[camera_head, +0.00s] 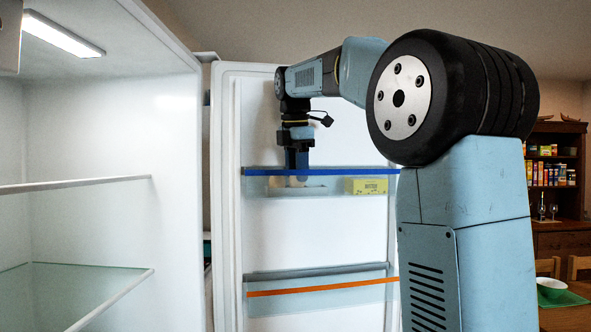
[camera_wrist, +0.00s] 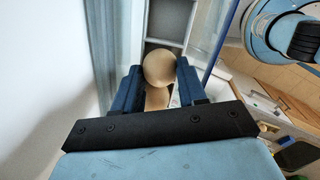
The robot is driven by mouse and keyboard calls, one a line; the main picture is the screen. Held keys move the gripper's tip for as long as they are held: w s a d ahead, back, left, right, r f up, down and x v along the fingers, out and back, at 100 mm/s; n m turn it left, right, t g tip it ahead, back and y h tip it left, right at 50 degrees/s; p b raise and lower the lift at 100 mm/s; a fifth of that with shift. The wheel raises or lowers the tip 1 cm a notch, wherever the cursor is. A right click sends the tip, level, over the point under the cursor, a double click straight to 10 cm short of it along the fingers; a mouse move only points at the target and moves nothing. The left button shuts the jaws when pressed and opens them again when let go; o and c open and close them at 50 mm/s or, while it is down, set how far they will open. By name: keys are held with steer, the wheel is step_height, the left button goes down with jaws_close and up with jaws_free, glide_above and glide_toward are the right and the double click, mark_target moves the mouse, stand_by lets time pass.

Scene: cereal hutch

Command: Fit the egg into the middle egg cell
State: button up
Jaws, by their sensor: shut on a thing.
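My gripper (camera_head: 297,166) points down at the upper door shelf of the open fridge door. In the wrist view its blue fingers (camera_wrist: 160,76) are shut on a tan egg (camera_wrist: 159,66), one finger on each side. A grey compartment (camera_wrist: 167,22) with divider walls shows beyond the egg. Another tan shape (camera_wrist: 157,98) shows just below the egg, between the fingers; I cannot tell whether it is a second egg. The middle egg cell cannot be made out, and the fingers and egg hide what lies beneath. In the head view the held egg is not clear behind the shelf front.
The door shelf has a blue rim (camera_head: 345,171) and a clear front. A yellow butter box (camera_head: 366,186) stands on it to the right of my gripper. A lower door shelf has an orange rim (camera_head: 320,287). Fridge glass shelves (camera_head: 75,290) are at left.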

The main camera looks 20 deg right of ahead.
steer(key=shift+f, duration=0.1)
stand_by(0.3)
steer(key=o, duration=0.9)
steer(key=shift+c, duration=0.2)
step_height(320, 180, up, 13)
steer(key=s+a, duration=0.1)
steer(key=s, duration=0.1)
steer(key=shift+r, duration=0.2)
steer(key=shift+a, duration=0.1)
stand_by(0.7)
